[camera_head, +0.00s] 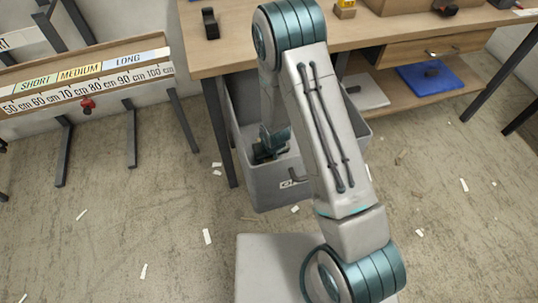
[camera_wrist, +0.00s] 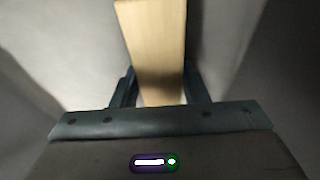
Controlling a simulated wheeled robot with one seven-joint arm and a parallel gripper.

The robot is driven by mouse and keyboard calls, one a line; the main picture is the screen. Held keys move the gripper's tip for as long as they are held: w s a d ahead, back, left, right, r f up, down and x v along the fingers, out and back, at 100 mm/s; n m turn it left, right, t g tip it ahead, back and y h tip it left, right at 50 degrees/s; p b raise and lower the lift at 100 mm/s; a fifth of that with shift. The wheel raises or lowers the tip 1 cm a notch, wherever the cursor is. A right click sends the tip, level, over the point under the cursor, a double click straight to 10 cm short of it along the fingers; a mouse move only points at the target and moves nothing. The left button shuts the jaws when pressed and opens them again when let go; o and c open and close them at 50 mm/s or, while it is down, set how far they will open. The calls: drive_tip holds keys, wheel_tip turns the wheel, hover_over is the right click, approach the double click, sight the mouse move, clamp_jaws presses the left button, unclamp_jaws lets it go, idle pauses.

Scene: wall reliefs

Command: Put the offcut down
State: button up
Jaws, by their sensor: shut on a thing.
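The offcut (camera_wrist: 153,42) is a pale wooden piece that shows in the wrist view, held between the two dark fingers of my gripper (camera_wrist: 158,88). It extends away from the gripper, past the top edge of that view. Grey surfaces lie on both sides of it. In the head view, my gripper (camera_head: 268,145) is down inside a tall grey bin (camera_head: 272,190), within its rim. The offcut is hidden in the head view. I cannot tell whether its far end touches the bin's floor.
The bin stands partly under a wooden workbench (camera_head: 240,45) with a lower shelf holding a blue object (camera_head: 430,78). At left is a rack marked SHORT, MEDIUM, LONG, with a length scale (camera_head: 85,90). Small white scraps litter the open concrete floor (camera_head: 150,220).

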drive_tip(key=o, duration=1.1)
drive_tip(key=shift+f, duration=0.1)
drive_tip(key=p+v, duration=0.4)
drive_tip(key=v, duration=0.8)
